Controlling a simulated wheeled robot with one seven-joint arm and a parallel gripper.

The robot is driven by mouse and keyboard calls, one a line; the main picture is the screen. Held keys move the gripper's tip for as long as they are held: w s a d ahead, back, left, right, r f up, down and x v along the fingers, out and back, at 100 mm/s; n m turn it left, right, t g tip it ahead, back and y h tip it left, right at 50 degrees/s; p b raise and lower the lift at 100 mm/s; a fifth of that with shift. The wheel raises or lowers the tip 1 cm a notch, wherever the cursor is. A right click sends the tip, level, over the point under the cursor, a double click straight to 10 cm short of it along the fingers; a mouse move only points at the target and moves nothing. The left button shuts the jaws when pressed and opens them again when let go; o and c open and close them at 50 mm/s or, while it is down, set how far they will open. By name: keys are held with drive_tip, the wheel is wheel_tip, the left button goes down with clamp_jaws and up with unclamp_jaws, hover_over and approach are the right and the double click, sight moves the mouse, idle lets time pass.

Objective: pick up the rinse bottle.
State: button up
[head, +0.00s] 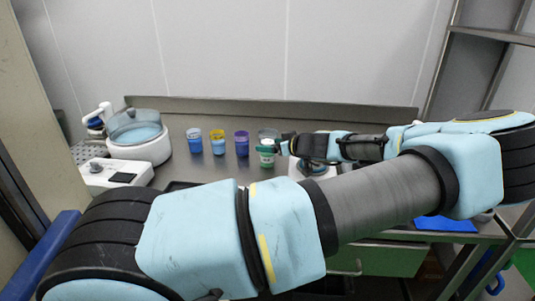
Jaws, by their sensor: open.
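I cannot tell for sure which thing is the rinse bottle. A small container with green and white bands (265,154) stands on the steel counter (205,175), just left of my gripper (283,144). A greyish round thing (267,133) shows behind it. My gripper is open at the end of my arm, which reaches in from the right. Its fingertips are small and dark in the head view. I cannot tell whether they touch the container. My arm hides the counter to the right and in front.
A blue cup (194,141), a yellow-rimmed blue cup (217,142) and a purple-rimmed cup (242,144) stand left of the container. A white round machine with a clear lid (137,135) stands at the left. A raised steel edge (340,116) runs along the back.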

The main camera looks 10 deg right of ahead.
drive_tip(key=shift+c, duration=0.4)
clamp_jaws()
